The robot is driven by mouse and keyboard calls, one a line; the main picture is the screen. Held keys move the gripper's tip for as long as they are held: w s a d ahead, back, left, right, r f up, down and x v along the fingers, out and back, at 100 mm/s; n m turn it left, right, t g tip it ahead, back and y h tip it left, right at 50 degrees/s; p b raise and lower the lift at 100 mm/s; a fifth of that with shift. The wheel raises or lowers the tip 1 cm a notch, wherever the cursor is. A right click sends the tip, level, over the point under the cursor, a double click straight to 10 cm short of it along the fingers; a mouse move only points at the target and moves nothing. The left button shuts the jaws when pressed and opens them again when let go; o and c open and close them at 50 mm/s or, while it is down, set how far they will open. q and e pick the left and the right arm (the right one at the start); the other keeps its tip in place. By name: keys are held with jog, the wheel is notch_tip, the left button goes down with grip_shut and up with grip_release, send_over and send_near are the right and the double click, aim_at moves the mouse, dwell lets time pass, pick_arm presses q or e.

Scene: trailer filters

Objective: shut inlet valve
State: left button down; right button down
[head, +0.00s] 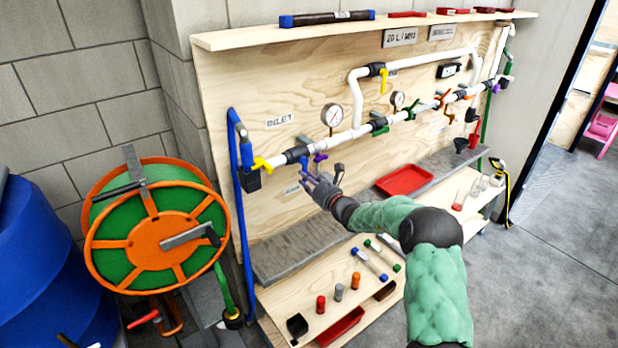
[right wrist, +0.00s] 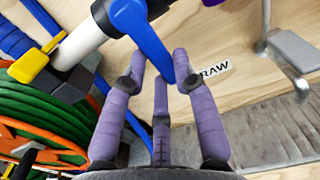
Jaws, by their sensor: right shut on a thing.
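A white pipe (head: 340,139) runs across the plywood board, with the INLET label (head: 280,120) above its left end. A yellow lever (head: 262,164) is at the far left of the pipe; it also shows in the right wrist view (right wrist: 48,68). Beside it is a valve with a blue lever (right wrist: 148,42), which hangs down roughly across the pipe. My right gripper (head: 308,178) is shut on this blue lever, its purple fingers (right wrist: 160,72) around the lower end. In the head view the hand partly hides the lever. My left gripper is out of view.
A RAW label (right wrist: 215,70) is below the pipe. An orange-and-green hose reel (head: 155,228) stands at left. A red tray (head: 405,180) lies on the grey ledge.

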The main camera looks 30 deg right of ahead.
jog(key=shift+a, duration=0.1)
dwell(0.4)
jog(key=c, duration=1)
grip_release()
jog(key=shift+o, duration=0.2)
jog(key=shift+s, duration=0.1)
jog(key=s, duration=1.1)
jog(key=shift+s+d, duration=0.4)
jog(key=shift+d, duration=0.05)
